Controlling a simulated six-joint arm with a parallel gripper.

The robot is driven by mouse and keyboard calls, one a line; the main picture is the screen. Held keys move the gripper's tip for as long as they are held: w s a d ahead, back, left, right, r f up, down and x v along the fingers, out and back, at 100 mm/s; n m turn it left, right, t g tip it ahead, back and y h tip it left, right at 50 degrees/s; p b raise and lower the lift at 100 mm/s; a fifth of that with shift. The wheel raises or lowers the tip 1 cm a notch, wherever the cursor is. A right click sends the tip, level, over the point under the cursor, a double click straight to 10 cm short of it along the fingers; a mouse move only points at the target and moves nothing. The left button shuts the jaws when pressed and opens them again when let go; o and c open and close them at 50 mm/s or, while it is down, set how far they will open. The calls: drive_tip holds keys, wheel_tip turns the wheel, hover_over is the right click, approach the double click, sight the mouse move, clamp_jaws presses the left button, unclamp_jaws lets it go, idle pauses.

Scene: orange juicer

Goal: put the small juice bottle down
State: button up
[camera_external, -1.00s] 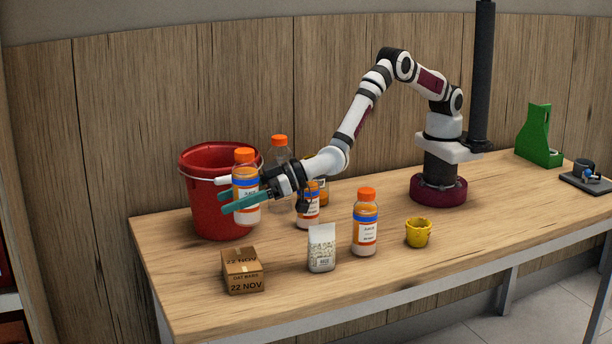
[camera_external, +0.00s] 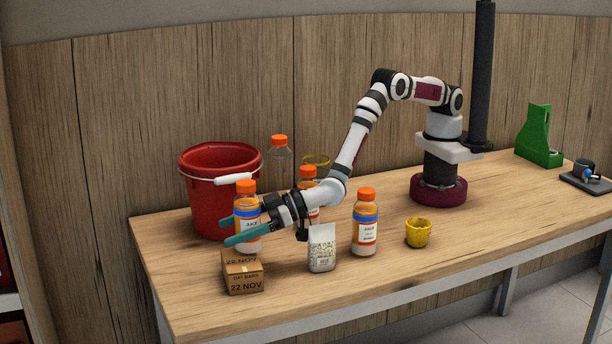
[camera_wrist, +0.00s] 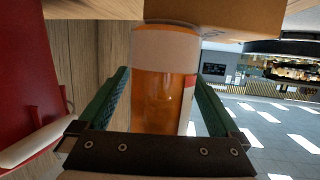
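The small juice bottle (camera_external: 247,217) has an orange cap and a blue and white label. It stands upright between the green fingers of my gripper (camera_external: 240,230), low over the table's left part. The wrist view shows the orange bottle (camera_wrist: 162,95) with a finger close against each side, so my gripper (camera_wrist: 160,105) looks shut on it.
A cardboard box (camera_external: 243,274) stands just in front of the bottle, and a red bucket (camera_external: 206,210) stands behind it. A white bag (camera_external: 321,250), another juice bottle (camera_external: 365,225) and a yellow cup (camera_external: 418,233) are to the right. More bottles stand behind my wrist.

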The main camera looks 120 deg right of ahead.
drive_tip(key=shift+r, duration=0.2)
drive_tip(key=s+d+r+g+y, duration=0.2)
drive_tip(key=s+r+g+y, duration=0.15)
drive_tip(key=s+r, duration=0.55)
drive_tip(key=s+d+r+g+y, duration=0.2)
drive_tip(key=s+r+g, duration=0.2)
drive_tip(key=s, duration=1)
drive_tip(key=s+d+m+g, duration=0.1)
drive_tip(key=s+d+g, duration=0.2)
drive_tip(key=s, duration=1.2)
drive_tip(key=s+d+m+g+h, duration=0.1)
drive_tip(key=s+d+g, duration=0.3)
drive_tip(key=s, duration=1.1)
drive_tip(key=shift+d+r+m, duration=0.2)
drive_tip(key=shift+d+m, duration=0.35)
drive_tip(key=shift+m, duration=0.25)
